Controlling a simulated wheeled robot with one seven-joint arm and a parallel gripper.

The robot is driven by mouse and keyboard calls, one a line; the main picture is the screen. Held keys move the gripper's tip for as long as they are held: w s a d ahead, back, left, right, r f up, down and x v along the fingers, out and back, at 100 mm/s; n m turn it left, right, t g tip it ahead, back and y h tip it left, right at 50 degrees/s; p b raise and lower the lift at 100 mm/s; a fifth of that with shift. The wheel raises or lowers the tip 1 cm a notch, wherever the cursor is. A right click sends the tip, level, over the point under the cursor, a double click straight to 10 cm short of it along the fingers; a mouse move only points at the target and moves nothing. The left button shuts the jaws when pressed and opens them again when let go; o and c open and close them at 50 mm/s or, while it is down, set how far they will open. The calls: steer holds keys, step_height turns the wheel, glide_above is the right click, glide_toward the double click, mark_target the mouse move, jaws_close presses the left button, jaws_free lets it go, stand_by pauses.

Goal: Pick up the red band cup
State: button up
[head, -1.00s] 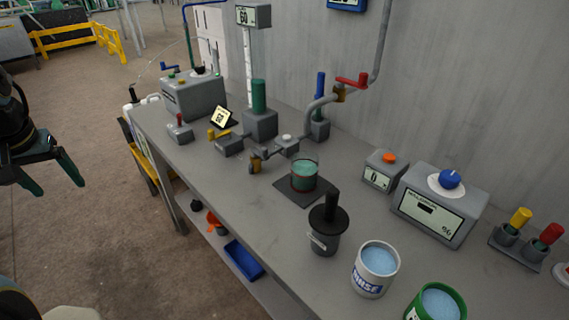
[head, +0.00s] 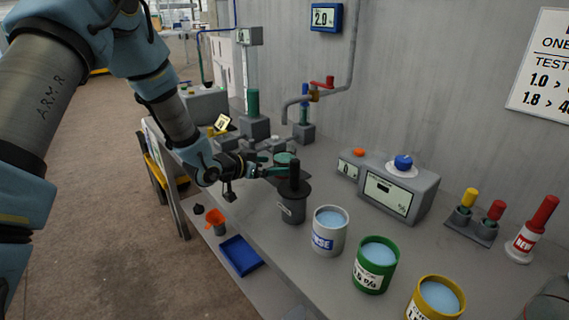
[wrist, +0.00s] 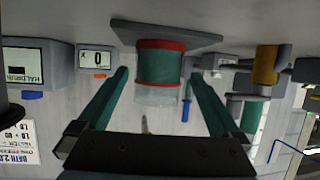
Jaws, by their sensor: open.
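The red band cup (head: 287,157) is clear, with green contents and red bands. It stands upright on a dark square plate on the grey bench, partly hidden by my gripper in the head view. In the wrist view, which is upside down, the cup (wrist: 160,66) appears centred between the two green fingers. My gripper (wrist: 160,77) is open, with a finger on each side of the cup and a gap visible on both sides. It also shows in the head view (head: 279,165), level with the cup. How deep the cup sits between the fingers is hard to tell.
A dark lidded pot (head: 292,207) with a tall handle stands close in front of the gripper. White (head: 329,242), green (head: 363,274) and yellow (head: 420,307) tubs line the front edge. A pipe with a red-handled valve (head: 322,83) rises behind. A meter box (head: 402,189) stands right.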

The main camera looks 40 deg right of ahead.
steer(key=shift+r+p+x, duration=0.15)
steer(key=shift+p+x, duration=0.6)
steer(key=shift+x, duration=0.7)
steer(key=shift+r+p+x, duration=0.15)
steer(key=shift+p+x, duration=0.6)
steer(key=shift+x, duration=0.7)
steer(key=shift+d, duration=0.1)
jaws_close()
